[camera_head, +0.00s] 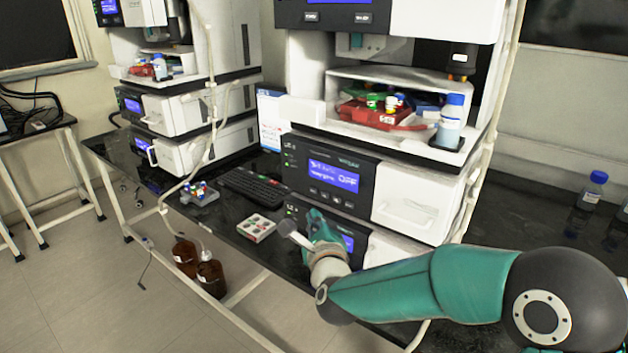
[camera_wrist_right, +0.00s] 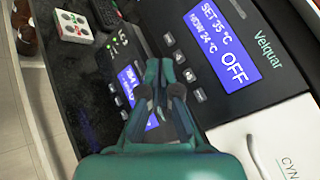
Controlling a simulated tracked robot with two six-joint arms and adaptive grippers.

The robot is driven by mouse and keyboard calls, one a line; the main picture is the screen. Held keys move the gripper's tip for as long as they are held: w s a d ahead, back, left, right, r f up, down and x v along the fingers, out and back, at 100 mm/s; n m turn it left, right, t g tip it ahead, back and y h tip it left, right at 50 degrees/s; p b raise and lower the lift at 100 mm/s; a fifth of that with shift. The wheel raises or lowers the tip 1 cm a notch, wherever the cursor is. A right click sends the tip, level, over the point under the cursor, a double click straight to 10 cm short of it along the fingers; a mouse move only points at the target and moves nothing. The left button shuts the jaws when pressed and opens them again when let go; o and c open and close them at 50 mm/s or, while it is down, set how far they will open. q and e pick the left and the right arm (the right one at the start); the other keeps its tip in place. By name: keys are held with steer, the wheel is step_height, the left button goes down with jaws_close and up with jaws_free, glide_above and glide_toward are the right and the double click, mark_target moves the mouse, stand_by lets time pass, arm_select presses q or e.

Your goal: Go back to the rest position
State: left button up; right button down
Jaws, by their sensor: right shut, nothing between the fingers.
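My right arm comes in from the right in the head view. Its gripper (camera_head: 318,222) is in front of the lower module of the near column stack (camera_head: 365,195), close to the panel. In the right wrist view the gripper (camera_wrist_right: 160,75) has its fingers together with nothing between them. Behind it is the upper panel's blue display (camera_wrist_right: 222,45), reading SET 35 °C and OFF. A lower blue display (camera_wrist_right: 132,85) is partly covered by the gripper. My left gripper does not show in either view.
A small white box with coloured spots (camera_head: 256,228) and a keyboard (camera_head: 252,187) lie on the dark bench. A vial rack (camera_head: 199,194) is further left. Brown bottles (camera_head: 210,275) stand below the bench edge. A blue-capped bottle (camera_head: 451,122) stands on the stack.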

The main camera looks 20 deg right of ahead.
steer(key=shift+f, duration=0.1)
steer(key=s+a+f+n+g+y+p, duration=0.1)
steer(key=s+f+n+g, duration=0.25)
steer(key=f, duration=0.45)
steer(key=s+f+n+g+y+p, duration=0.1)
steer(key=s+f+n+g, duration=0.15)
steer(key=f+n, duration=0.35)
steer(key=s+a+f+n+g+y+p, duration=0.15)
steer(key=s+f+n, duration=0.25)
steer(key=f, duration=0.5)
steer(key=s+a+f+n+g+y+p, duration=0.1)
steer(key=s+f+n+g, duration=0.3)
steer(key=s, duration=0.8)
steer(key=s+f+n+g+y+p, duration=0.1)
steer(key=s+f+n+g, duration=0.4)
steer(key=s+f+n, duration=0.3)
steer(key=s, duration=0.4)
steer(key=shift+a+p, duration=0.35)
steer(key=shift+a, duration=0.05)
steer(key=shift+f, duration=0.1)
